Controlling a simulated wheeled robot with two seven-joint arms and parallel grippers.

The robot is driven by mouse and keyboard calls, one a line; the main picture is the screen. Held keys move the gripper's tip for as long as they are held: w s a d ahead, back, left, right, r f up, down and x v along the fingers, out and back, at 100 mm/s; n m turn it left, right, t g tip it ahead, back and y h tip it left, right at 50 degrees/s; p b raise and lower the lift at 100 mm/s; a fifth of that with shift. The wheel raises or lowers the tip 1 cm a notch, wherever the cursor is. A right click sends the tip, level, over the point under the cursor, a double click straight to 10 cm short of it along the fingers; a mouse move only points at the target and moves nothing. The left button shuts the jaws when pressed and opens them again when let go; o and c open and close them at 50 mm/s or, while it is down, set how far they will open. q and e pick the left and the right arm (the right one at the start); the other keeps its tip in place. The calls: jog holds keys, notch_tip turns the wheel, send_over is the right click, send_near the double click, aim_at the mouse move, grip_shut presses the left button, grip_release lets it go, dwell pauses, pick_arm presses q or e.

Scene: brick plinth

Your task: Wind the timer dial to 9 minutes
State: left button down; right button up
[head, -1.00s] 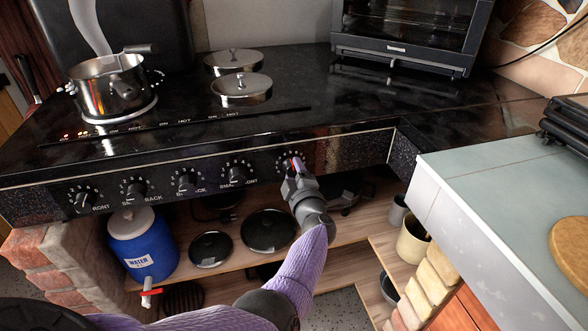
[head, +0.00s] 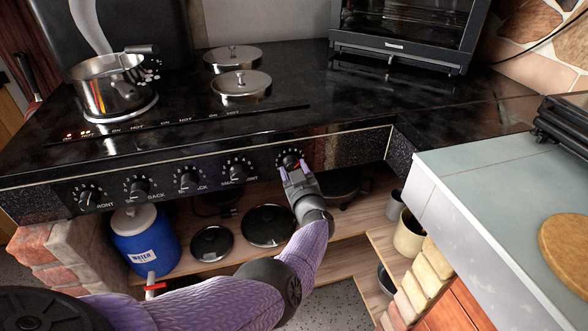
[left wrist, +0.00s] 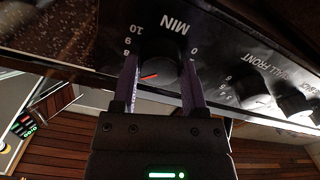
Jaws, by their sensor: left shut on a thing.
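The timer dial (head: 287,161) is a black round knob at the right end of the cooker's front panel. In the left wrist view the dial (left wrist: 162,66) appears upside down, with MIN printed beside it. Its red pointer points to picture left and slightly down, a little past the 8 mark on the side away from 9. The number it points at is hidden by a finger. My left gripper (head: 295,174) is shut on the dial, one purple finger on each side, as the left wrist view (left wrist: 161,84) also shows. My right gripper is not in view.
Several other knobs (head: 138,187) line the black panel (head: 345,150) to the left. A steel pot (head: 113,90) stands on the hob. A blue water container (head: 146,243) and black lids (head: 268,226) sit on the shelf below. A pale counter (head: 500,195) stands at right.

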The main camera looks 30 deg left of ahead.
pick_arm(q)
jog(key=m, duration=0.2)
jog(key=shift+m, duration=0.4)
jog(key=m, duration=0.5)
jog(key=shift+m, duration=1)
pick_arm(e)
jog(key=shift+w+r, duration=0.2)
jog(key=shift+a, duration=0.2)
pick_arm(q)
jog(key=shift+c, duration=0.6)
grip_release()
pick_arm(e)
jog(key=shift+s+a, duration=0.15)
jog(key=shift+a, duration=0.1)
